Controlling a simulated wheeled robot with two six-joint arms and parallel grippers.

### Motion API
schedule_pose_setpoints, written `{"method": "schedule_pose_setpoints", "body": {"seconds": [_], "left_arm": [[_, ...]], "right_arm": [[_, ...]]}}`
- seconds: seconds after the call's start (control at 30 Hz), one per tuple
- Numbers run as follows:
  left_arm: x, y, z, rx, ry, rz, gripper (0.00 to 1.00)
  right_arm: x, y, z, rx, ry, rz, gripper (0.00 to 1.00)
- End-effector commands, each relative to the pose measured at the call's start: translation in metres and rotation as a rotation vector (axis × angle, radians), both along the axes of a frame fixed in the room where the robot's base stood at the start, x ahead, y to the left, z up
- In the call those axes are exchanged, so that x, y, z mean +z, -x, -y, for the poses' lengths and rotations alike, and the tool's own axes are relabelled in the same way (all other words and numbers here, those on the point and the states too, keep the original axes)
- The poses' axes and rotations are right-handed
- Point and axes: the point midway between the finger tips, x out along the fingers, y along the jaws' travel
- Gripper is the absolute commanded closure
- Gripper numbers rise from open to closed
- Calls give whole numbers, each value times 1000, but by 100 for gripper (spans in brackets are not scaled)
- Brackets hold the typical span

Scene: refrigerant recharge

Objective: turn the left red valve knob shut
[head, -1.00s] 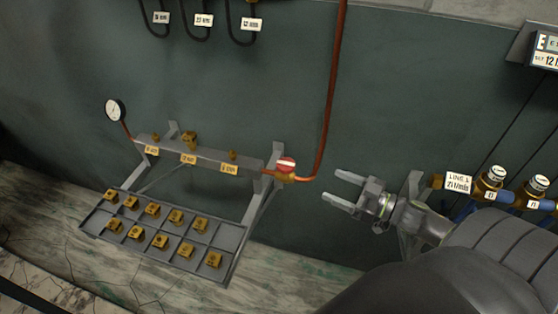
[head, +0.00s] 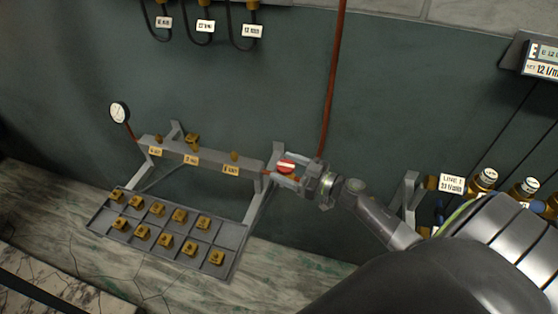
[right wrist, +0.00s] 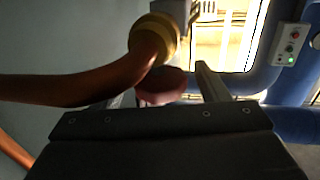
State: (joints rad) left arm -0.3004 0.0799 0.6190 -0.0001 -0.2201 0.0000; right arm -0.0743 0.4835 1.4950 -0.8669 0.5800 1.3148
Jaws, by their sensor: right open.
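The red valve knob (head: 286,167) with a white bar on top sits at the right end of the grey manifold rail (head: 205,158), where the copper pipe comes down. My right gripper (head: 280,165) is open, with its fingers on either side of the knob. In the right wrist view the red knob (right wrist: 162,86) shows dark between the fingers, below a brass fitting (right wrist: 156,34). I cannot tell whether the fingers touch it. My left gripper is not in view.
The copper pipe (head: 331,90) rises up the wall close to my right gripper. A grey tray (head: 195,228) of brass parts lies below the rail. A gauge (head: 119,112) stands at its left end. Brass valves (head: 483,180) with a line label are at the right.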

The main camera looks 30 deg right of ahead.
Motion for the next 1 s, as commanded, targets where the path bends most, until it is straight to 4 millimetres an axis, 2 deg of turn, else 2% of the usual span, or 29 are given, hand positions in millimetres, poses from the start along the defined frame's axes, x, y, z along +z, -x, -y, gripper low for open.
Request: {"method": "schedule_pose_setpoints", "body": {"seconds": [0.2, 0.57, 0.9, 1.0], "left_arm": [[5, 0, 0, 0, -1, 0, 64], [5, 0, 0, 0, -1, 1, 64], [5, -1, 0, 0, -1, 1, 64], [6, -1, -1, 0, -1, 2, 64]], "right_arm": [[0, -20, -11, -1, -1, 0, 32], [-1, -23, -13, -1, 0, -1, 33], [-1, -23, -13, -1, 0, -1, 76], [0, -23, -13, -3, 0, 0, 76]]}}
